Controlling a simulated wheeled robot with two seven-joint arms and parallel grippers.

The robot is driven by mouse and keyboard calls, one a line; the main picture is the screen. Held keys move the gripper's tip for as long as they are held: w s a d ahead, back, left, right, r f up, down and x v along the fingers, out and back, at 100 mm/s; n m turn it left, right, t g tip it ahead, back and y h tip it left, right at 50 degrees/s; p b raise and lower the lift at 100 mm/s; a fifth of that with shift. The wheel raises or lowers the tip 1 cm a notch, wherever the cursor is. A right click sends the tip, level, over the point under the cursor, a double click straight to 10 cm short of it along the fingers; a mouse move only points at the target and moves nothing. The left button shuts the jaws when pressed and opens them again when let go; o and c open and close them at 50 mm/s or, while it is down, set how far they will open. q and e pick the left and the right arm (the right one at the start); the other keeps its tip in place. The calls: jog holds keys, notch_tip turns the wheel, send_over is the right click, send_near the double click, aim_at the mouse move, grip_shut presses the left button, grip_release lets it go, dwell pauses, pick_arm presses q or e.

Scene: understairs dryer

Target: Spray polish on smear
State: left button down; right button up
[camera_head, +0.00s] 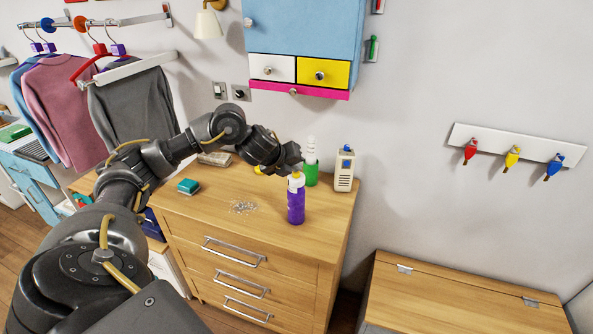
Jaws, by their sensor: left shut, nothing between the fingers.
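A greyish smear (243,207) lies on the top of the wooden dresser (225,222). A purple spray bottle (296,204) with a pale top stands upright on the dresser, right of the smear. Its label is too small to read. My left gripper (297,168) is just above the bottle's top, shut and empty. I cannot tell whether it touches the bottle. My left arm reaches in from the left and hides part of the dresser's back edge. My right gripper is not in view.
A green bottle (311,172) and a cream device (344,170) stand behind the purple bottle. A teal block (188,187) sits left of the smear. A blue cabinet (305,30) hangs above. A low wooden chest (460,300) is at the right.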

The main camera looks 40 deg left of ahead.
aim_at(294, 174)
pick_arm(q)
jog(key=shift+r, duration=0.1)
notch_tip(294, 174, up, 6)
jog(key=p, duration=0.5)
jog(key=shift+p, duration=0.4)
dwell(0.5)
dwell(1.5)
jog(key=r+n+p, duration=0.1)
jog(key=n, duration=0.4)
jog(key=r+n+p, duration=0.1)
jog(key=n, duration=0.5)
jog(key=n+h+p, duration=0.1)
jog(key=n, duration=0.4)
jog(key=shift+a+r+n+p, duration=0.2)
jog(key=shift+r+n+p, duration=0.15)
jog(key=shift+r+n, duration=0.05)
jog(key=shift+f, duration=0.15)
